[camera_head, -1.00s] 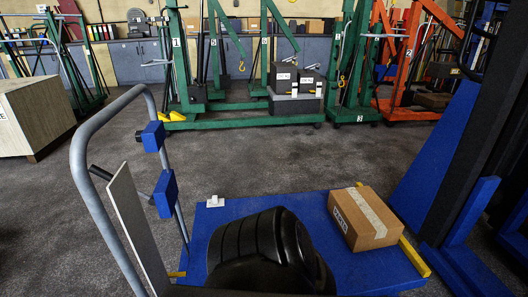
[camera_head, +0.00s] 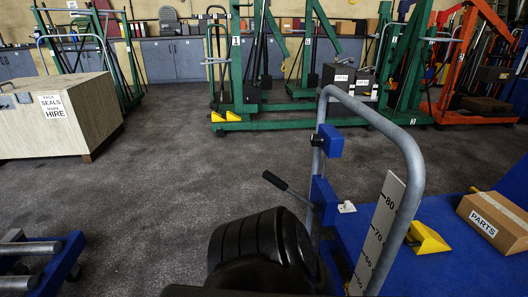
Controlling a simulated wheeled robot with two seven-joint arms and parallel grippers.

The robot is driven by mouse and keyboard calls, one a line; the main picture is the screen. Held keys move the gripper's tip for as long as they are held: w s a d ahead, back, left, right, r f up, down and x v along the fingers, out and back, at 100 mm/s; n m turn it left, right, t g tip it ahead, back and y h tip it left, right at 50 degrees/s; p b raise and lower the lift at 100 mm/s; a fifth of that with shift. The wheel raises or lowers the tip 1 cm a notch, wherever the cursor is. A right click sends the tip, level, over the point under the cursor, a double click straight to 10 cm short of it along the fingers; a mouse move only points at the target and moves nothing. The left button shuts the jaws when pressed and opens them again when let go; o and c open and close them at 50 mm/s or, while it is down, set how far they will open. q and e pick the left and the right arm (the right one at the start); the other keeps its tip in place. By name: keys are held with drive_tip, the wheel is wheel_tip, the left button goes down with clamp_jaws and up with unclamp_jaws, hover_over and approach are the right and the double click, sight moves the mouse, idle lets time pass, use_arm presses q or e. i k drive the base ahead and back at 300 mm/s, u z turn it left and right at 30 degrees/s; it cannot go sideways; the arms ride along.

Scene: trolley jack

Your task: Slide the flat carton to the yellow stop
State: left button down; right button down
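The carton (camera_head: 497,221) is a brown box with a white PARTS label. It lies on the blue platform (camera_head: 455,265) at the right edge of the head view, and its right side is cut off by the frame. A yellow wedge-shaped block (camera_head: 427,238) stands on the platform to the left of the carton, with a gap between them. I cannot tell which yellow piece is the stop. Neither of my grippers is in view.
A grey tube handle (camera_head: 407,150) with blue clamps and a numbered scale plate (camera_head: 378,235) rises in front of the platform. A wooden crate (camera_head: 55,118) stands at the left, with a blue frame with metal rollers (camera_head: 40,262) nearer. Green hoists (camera_head: 255,120) line the back. Grey floor between is clear.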

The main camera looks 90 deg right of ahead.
sight(503, 223)
drive_tip(key=i, duration=1.15)
drive_tip(key=z, duration=2.65)
drive_tip(key=i, duration=2.65)
drive_tip(key=z, duration=1.3)
drive_tip(key=i, duration=2.2)
drive_tip(key=z, duration=0.3)
